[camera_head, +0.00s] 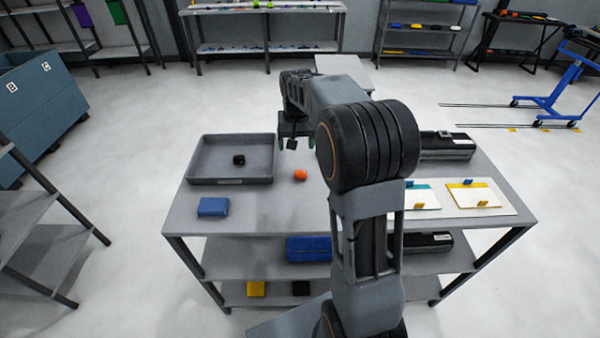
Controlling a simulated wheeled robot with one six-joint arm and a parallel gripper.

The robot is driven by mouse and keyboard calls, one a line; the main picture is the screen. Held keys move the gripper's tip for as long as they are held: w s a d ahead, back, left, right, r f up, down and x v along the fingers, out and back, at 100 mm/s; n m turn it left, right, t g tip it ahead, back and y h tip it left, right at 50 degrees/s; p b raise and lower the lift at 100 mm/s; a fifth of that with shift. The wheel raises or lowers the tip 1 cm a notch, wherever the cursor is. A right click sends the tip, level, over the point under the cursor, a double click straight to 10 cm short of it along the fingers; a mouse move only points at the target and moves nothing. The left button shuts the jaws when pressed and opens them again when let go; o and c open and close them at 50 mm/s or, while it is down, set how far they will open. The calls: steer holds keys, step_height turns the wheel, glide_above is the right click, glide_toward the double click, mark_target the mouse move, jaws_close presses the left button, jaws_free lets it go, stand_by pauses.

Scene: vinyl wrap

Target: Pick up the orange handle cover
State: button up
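The orange handle cover (300,174) is a small, rounded orange piece lying on the grey table top, just right of the grey tray. My gripper (294,143) hangs above the table, a little behind and above the cover in the picture, apart from it. Its two fingers look spread, so it appears open. A small dark part shows between the fingers; I cannot tell what it is. Nothing orange is between the fingers. My arm hides part of the table's middle and right.
The grey tray (231,182) holds a small black piece (239,160). A blue block (213,207) lies in front of it. White boards (483,198) with coloured strips and a black case (446,147) are on the right. The table's front-left surface (262,213) is clear.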

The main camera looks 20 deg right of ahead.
steer(key=w+d+f+m, duration=0.1)
steer(key=w+d+f, duration=0.2)
steer(key=w+f, duration=0.15)
steer(key=p, duration=0.1)
glide_above(301, 171)
steer(key=shift+g, duration=0.4)
step_height(301, 171, down, 6)
steer(key=shift+a+f, duration=0.15)
steer(key=shift+f, duration=0.1)
steer(key=shift+s+f+p, duration=0.1)
steer(key=shift+f+p, duration=0.95)
steer(key=shift+f, duration=2.25)
steer(key=c, duration=1)
steer(key=shift+r, duration=0.1)
